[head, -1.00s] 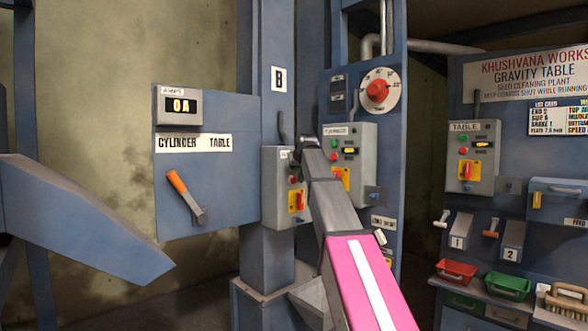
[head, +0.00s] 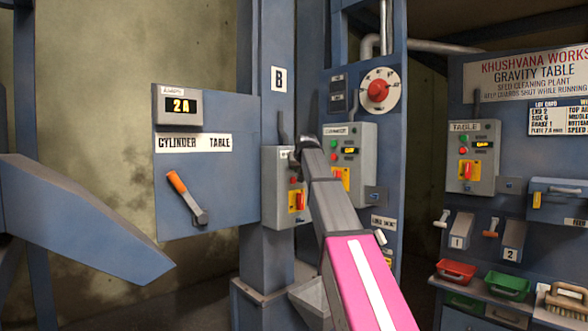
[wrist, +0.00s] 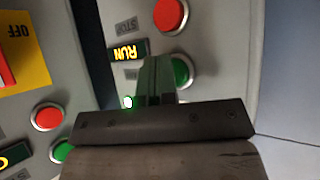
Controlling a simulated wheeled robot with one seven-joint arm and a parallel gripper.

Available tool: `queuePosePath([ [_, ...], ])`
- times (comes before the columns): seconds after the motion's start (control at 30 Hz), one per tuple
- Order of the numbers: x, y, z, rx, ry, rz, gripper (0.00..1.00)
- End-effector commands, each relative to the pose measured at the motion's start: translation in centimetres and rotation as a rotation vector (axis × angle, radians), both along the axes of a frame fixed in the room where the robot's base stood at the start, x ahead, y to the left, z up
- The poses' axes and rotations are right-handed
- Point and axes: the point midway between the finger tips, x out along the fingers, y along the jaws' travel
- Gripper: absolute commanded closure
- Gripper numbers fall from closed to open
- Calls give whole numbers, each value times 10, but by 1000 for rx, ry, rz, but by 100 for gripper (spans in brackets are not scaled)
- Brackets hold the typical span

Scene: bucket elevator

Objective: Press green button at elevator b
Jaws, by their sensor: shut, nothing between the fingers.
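The grey control box of elevator B (head: 272,205) is on the blue column below the B sign (head: 279,79). My gripper (head: 300,146) is at its upper part and hides its green button in the head view. In the wrist view, which is upside down, my shut, empty fingers (wrist: 155,72) are at the green button (wrist: 183,70), partly covering it; I cannot tell whether they press it. The display beside it reads RUN (wrist: 128,52) in lit letters. The red stop button (wrist: 170,15) is beyond my fingers.
A second control box (head: 367,139) stands just right, with its own green and red buttons (wrist: 47,117) close to my gripper. An ammeter (head: 180,106) reading 2 A and an orange-handled lever (head: 177,182) are left. The gravity table panel (head: 515,100) is further right.

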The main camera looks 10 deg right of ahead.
Motion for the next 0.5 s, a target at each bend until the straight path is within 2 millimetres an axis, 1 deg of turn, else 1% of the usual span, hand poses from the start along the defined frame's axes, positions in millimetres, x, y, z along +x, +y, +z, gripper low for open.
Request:
queuePosePath([
  [0.2,-10,-6,0,0,0,0,100],
  [0.5,-10,-7,0,0,1,0,100],
])
